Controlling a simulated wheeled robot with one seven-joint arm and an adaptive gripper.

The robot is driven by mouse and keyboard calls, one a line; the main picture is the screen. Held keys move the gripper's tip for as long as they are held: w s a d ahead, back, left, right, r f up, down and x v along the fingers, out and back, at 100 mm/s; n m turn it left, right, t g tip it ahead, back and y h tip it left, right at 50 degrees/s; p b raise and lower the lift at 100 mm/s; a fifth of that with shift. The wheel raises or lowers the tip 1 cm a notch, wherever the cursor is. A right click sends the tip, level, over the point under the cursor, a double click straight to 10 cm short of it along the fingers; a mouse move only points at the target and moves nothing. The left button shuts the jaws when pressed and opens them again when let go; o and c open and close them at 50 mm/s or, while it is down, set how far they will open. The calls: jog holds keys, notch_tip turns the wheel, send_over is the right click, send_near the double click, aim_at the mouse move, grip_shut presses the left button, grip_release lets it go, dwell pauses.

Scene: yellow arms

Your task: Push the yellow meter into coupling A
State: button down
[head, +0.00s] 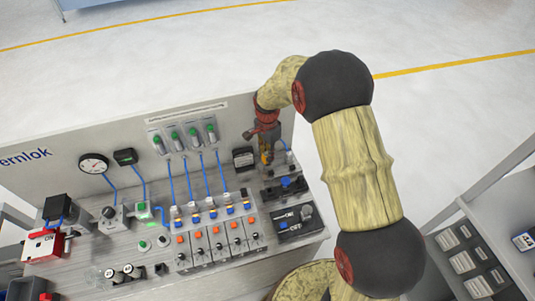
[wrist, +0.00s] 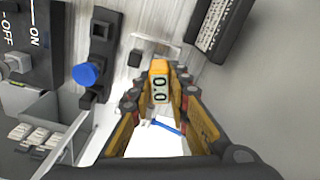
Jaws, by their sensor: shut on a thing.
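The yellow meter (wrist: 160,68) shows a display reading 0.0 in the wrist view. My gripper (wrist: 158,92) is shut on it, with a finger on each side. In the head view my gripper (head: 267,145) is at the right end of the panel, and only a small yellow part of the meter (head: 266,157) shows below it. I cannot tell which fitting is coupling A, or whether the meter touches one.
A black unit with a blue knob (head: 287,184) stands just below the gripper; the knob also shows in the wrist view (wrist: 86,74). A black block (head: 243,157) is left of the gripper.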

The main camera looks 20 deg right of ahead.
jog(key=shift+f+b, duration=0.5)
jog(key=shift+f, duration=0.6)
dwell(0.6)
jog(key=c, duration=1.6)
grip_release()
notch_tip(320, 180, up, 9)
jog(key=p, duration=0.5)
jog(key=shift+r+p, duration=0.1)
jog(key=shift+p, duration=0.2)
